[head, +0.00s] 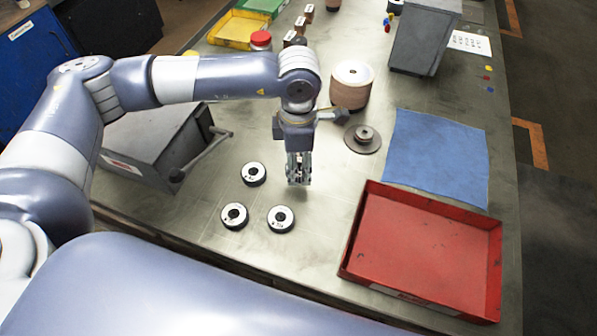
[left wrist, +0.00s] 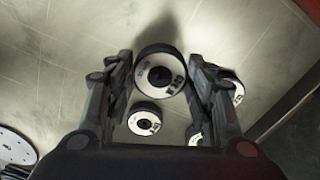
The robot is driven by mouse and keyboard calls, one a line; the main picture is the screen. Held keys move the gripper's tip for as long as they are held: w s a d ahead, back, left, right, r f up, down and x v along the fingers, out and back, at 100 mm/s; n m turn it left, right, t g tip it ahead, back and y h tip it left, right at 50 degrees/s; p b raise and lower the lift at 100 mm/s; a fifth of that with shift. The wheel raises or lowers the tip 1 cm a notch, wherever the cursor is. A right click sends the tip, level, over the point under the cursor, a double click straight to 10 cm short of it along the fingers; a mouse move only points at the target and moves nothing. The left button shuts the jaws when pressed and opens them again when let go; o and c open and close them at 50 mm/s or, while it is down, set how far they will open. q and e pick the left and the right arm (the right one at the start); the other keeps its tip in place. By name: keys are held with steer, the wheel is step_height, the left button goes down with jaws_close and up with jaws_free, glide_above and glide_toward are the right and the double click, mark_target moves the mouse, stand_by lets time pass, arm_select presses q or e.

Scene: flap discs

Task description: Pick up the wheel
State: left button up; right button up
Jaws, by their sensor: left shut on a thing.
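My left gripper (head: 298,182) hangs above the metal table, right of three small dark wheels with white faces. In the left wrist view, the gripper (left wrist: 162,85) is shut on a wheel (left wrist: 160,74), whose white face with dark marks shows between the fingers. In the head view I cannot make out this held wheel clearly. The three other wheels, the upper one (head: 254,174), the left one (head: 234,215) and the right one (head: 281,219), lie flat on the table. They also show in the left wrist view (left wrist: 145,119). My right gripper is not in view.
A red tray (head: 425,245), empty, stands at the right front, with a blue cloth (head: 437,155) behind it. A grey disc with a hub (head: 363,139) and a copper-coloured roll (head: 351,88) stand behind the gripper. A grey box with a handle (head: 155,145) is left.

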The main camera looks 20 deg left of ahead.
arm_select(q)
steer(key=s+b, duration=0.1)
steer(key=s, duration=0.4)
steer(key=s+a+b, duration=0.1)
steer(key=s+b, duration=0.1)
steer(key=s, duration=0.3)
steer(key=s+r+b, duration=0.1)
steer(key=s, duration=0.5)
steer(key=shift+a, duration=0.25)
steer(key=o, duration=0.3)
steer(key=shift+c, duration=1.2)
